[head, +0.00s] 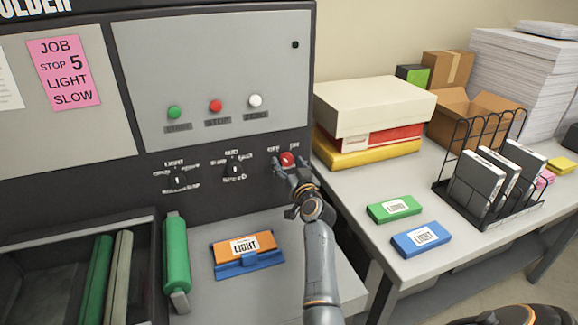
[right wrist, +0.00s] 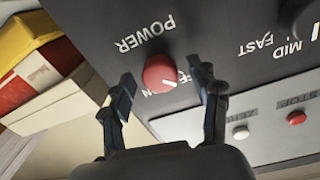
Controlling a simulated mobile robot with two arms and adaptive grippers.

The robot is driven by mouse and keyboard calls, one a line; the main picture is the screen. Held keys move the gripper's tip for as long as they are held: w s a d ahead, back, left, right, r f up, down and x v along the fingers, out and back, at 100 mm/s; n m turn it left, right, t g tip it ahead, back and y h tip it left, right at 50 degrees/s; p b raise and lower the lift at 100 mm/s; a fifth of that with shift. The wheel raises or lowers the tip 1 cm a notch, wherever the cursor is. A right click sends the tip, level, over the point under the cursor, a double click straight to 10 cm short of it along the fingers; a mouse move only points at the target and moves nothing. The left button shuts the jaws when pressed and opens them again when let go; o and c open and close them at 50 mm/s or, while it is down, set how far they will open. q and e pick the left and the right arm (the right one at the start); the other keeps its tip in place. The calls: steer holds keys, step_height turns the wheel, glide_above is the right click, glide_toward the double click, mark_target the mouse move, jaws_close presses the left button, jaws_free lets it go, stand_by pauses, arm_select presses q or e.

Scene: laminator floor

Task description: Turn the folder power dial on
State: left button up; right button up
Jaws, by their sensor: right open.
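The folder power dial is a round red knob (head: 287,158) on the dark lower panel of the folder, below and right of the white button. In the right wrist view the red dial (right wrist: 160,72) sits beside the upside-down word POWER. Its white mark points to the lower right, towards lettering partly hidden by a finger. In the head view OFF is left above the dial and ON right. My right gripper (head: 290,168) is open at the dial; its fingers (right wrist: 162,76) stand on either side of it. I cannot tell whether they touch it. My left gripper is not in view.
A black speed knob (head: 235,170) and another knob (head: 178,180) lie left on the same panel. Green (head: 174,112), red (head: 215,106) and white (head: 255,101) buttons sit above. Stacked boxes (head: 370,106) stand close right. An orange LIGHT block (head: 230,244) lies below.

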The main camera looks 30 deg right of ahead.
steer(key=shift+c, duration=0.3)
steer(key=c, duration=1.1)
steer(key=m+p, duration=0.1)
steer(key=m, duration=0.2)
steer(key=shift+r+m+p, duration=0.1)
steer(key=shift+m+p, duration=0.2)
steer(key=shift+p, duration=0.05)
steer(key=m+p, duration=0.2)
steer(key=m, duration=0.3)
steer(key=m+p, duration=0.1)
steer(key=m, duration=0.3)
steer(key=shift+m+y, duration=0.4)
steer(key=shift+m+p, duration=0.65)
steer(key=shift+m, duration=1.35)
